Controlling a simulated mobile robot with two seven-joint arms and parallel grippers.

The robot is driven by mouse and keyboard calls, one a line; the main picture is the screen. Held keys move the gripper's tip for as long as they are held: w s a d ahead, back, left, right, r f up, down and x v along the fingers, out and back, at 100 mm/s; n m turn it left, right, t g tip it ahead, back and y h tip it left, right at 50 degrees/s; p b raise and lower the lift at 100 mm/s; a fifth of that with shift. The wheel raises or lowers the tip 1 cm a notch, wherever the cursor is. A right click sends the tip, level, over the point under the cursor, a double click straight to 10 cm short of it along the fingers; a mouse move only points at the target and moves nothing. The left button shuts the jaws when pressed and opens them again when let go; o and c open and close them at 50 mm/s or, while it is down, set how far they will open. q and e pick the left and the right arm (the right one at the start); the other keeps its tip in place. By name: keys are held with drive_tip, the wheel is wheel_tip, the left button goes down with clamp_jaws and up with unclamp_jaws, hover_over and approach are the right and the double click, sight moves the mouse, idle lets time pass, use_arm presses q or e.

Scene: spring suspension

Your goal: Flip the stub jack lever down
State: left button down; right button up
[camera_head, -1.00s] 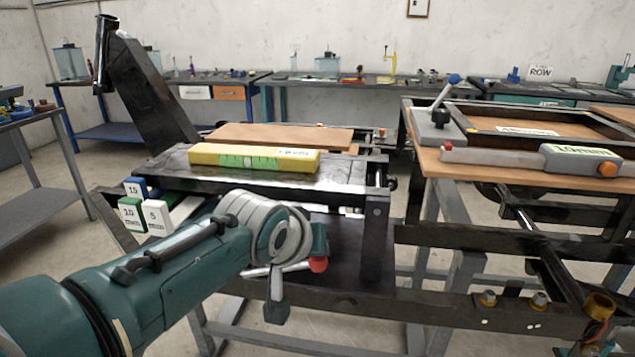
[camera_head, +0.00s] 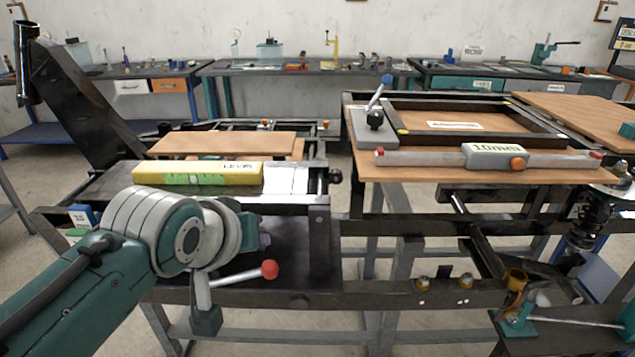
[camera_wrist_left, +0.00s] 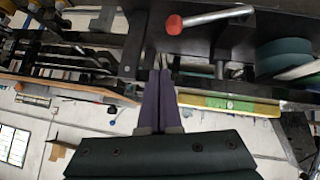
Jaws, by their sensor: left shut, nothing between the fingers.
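A lever with a silver rod and a red knob (camera_head: 269,269) sits at the front of the black frame, below my left wrist. Its rod points right and slightly up from a dark pivot block (camera_head: 206,321). In the left wrist view the red knob (camera_wrist_left: 174,24) and rod show at the top, just beyond and right of my fingertips. My left gripper (camera_wrist_left: 160,74) is shut and empty, its two purple fingers together, apart from the knob in the picture. In the head view my wrist hides most of the gripper; only a purple bit shows above the knob.
A yellow level (camera_head: 197,173) lies on the black frame above the lever. On the right, a wooden board (camera_head: 470,170) carries a grey 10mm gauge bar (camera_head: 440,158) and a blue-knobbed lever (camera_head: 386,80). Bolts (camera_head: 423,283) stand on the lower rail.

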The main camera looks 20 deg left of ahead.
use_arm(q)
drive_tip(key=shift+d+v, duration=0.1)
drive_tip(key=shift+v, duration=0.7)
drive_tip(key=shift+d+v, duration=0.15)
drive_tip(key=shift+v, duration=0.65)
drive_tip(key=s+d+r+m+g, duration=0.15)
drive_tip(key=s+m+g, duration=0.45)
drive_tip(key=s, duration=1.9)
wheel_tip(320, 180, up, 32)
drive_tip(key=p, duration=3.2)
drive_tip(key=shift+a+h, duration=0.15)
drive_tip(key=shift+h, duration=0.25)
